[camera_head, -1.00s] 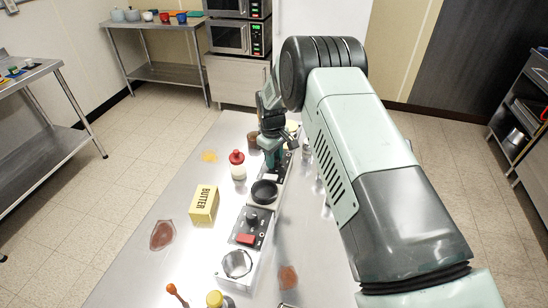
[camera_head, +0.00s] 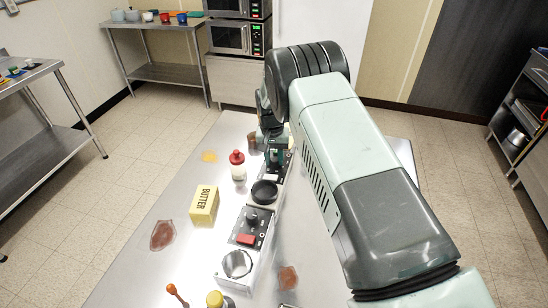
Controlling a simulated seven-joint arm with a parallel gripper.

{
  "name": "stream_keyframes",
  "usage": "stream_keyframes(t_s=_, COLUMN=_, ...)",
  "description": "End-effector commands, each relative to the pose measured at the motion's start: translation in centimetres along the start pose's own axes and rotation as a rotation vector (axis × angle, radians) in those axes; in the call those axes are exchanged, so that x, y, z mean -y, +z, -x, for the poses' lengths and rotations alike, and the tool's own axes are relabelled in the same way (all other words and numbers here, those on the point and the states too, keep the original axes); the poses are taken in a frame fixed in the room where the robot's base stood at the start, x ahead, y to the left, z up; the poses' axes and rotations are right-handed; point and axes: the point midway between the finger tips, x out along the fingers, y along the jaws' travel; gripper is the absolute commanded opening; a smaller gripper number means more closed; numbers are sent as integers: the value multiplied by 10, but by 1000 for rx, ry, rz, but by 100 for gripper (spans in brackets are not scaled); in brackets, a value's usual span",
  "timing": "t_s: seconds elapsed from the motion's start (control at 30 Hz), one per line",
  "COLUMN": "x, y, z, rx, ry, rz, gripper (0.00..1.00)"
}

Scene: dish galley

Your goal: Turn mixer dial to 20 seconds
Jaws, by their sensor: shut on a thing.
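A mixer unit with a dark control panel (camera_head: 263,226) stands on the steel table. It has a round black knob (camera_head: 252,217) and a red switch (camera_head: 246,239). A second dark panel (camera_head: 287,166) lies farther back in the same row, beyond a black round bowl (camera_head: 264,192). My gripper (camera_head: 275,163) points down at this far panel, well away from the near knob. It is shut on the far dial, which the fingers and wrist hide. The dial's marks and pointer cannot be read.
A red-capped bottle (camera_head: 237,166) stands close left of my gripper. A yellow butter box (camera_head: 204,205) is nearer on the left. A steel bowl (camera_head: 237,264) and a yellow-capped jar (camera_head: 216,300) are at the front. The table's left side has free room around flat stains.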

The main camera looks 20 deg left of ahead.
Motion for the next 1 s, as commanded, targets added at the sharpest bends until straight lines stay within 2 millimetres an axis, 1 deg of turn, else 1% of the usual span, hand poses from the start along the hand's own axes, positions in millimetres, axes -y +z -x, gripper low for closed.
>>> stream_keyframes(t_s=1.0, x=-1, y=-2, z=0, rx=41, ry=-2, rz=-955, gripper=1)
